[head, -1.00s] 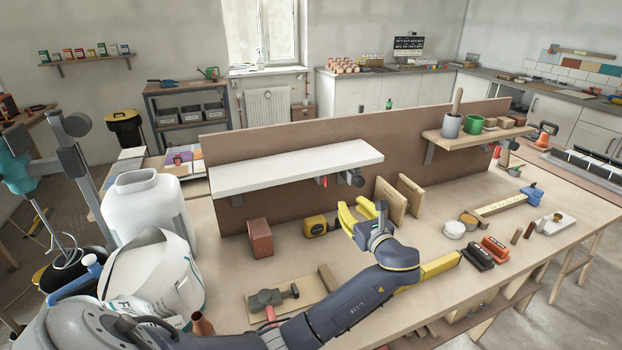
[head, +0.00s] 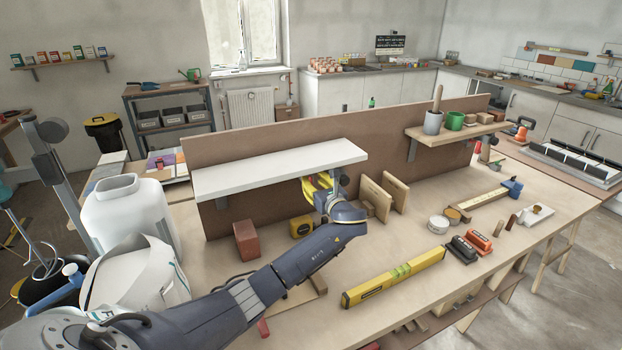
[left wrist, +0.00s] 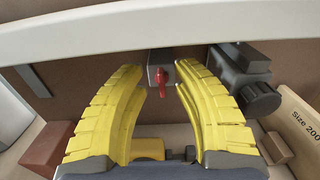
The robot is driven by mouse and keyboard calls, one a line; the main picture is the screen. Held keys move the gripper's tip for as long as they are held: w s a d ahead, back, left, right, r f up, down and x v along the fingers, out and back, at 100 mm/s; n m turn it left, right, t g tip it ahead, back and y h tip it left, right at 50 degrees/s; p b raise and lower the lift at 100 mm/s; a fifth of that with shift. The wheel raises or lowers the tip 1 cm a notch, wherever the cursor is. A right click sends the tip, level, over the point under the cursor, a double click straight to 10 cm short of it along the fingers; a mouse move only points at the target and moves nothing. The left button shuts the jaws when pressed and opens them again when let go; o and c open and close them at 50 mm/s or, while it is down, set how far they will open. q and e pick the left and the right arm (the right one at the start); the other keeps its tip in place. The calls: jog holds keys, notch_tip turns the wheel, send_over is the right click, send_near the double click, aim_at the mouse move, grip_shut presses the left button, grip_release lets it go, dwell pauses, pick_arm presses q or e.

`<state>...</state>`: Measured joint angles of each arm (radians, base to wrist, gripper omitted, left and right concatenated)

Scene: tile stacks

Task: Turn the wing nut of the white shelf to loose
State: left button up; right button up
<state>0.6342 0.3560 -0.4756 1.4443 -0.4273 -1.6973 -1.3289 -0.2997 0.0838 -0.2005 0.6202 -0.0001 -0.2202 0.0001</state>
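The white shelf (head: 280,169) is mounted on the brown upright board in the head view; its front edge (left wrist: 150,28) crosses the top of the left wrist view. Under it, the red wing nut (left wrist: 162,76) sits on a grey block (left wrist: 157,62), its wings roughly upright. My left gripper (left wrist: 161,88) is open, with its two yellow fingers on either side of the wing nut and apart from it. In the head view the left gripper (head: 318,187) is under the shelf's right part, and the arm hides the wing nut there. My right gripper is not in view.
A dark clamp with a round knob (left wrist: 258,98) is close to the right finger. Wooden boards (head: 384,193) stand right of the gripper. A red-brown block (head: 246,240) and a yellow tape measure (head: 301,227) are below the shelf. A yellow level (head: 394,277) lies in front.

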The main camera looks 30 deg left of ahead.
pick_arm(q)
jog(key=shift+x, duration=1.15)
grip_shut()
